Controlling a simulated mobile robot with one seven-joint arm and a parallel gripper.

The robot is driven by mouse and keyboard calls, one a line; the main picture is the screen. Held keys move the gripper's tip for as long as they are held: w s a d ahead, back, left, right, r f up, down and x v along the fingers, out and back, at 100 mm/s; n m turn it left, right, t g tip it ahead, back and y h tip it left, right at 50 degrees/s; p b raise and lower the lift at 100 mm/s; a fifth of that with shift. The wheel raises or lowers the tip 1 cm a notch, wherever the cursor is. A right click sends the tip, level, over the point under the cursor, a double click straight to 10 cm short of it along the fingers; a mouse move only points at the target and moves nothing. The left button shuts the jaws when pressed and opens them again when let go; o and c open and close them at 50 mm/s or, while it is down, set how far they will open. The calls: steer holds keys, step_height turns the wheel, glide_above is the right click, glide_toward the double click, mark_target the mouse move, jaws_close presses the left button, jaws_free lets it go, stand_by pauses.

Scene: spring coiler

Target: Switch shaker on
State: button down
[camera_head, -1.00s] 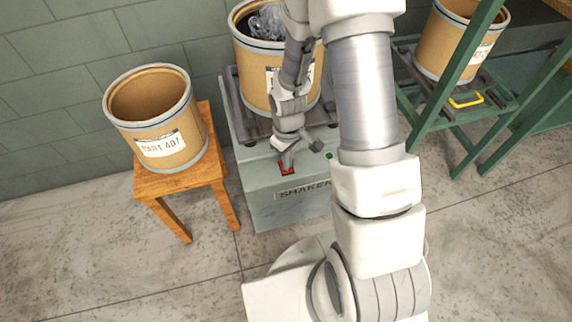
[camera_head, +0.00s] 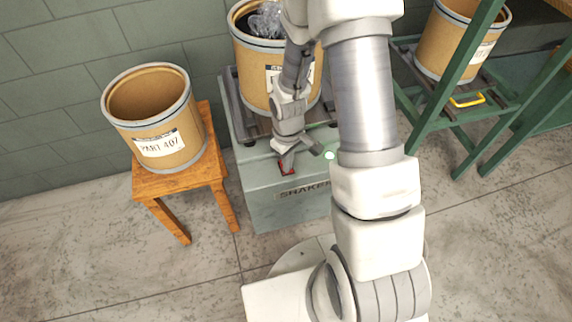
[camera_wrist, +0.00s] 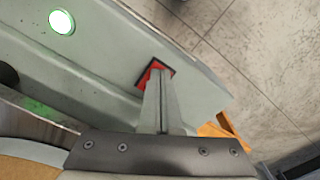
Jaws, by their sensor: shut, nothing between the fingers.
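The shaker (camera_head: 262,205) is a grey-green box in the middle of the head view, with a drum standing on its top. Its red switch (camera_head: 287,168) is on the front part of the box. In the wrist view the switch (camera_wrist: 150,72) shows red in a dark frame, partly hidden by my fingers. My gripper (camera_head: 285,160) is shut and empty, its fingertips at the switch; the wrist view shows the fingers (camera_wrist: 156,85) over it. A round lamp (camera_head: 330,155) glows pale green; it also glows in the wrist view (camera_wrist: 62,22).
The drum (camera_head: 258,85) on the shaker holds dark parts and a clear bag. An open, empty-looking drum (camera_head: 160,143) stands on a wooden stool (camera_head: 170,185) at left. A green rack (camera_head: 455,110) with another drum (camera_head: 440,50) stands at right. Floor in front is bare.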

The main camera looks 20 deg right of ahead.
steer(key=shift+r, duration=0.1)
step_height(320, 180, up, 7)
steer(key=p, duration=0.5)
steer(key=shift+p, duration=0.3)
stand_by(0.4)
step_height(320, 180, up, 21)
steer(key=s+m+t, duration=0.2)
steer(key=m+t, duration=0.1)
steer(key=s+r+m+t, duration=0.3)
steer(key=s+r, duration=0.9)
steer(key=r, duration=0.1)
step_height(320, 180, up, 13)
steer(key=p, duration=1.4)
steer(key=shift+r+p, duration=0.15)
steer(key=shift+p, duration=0.25)
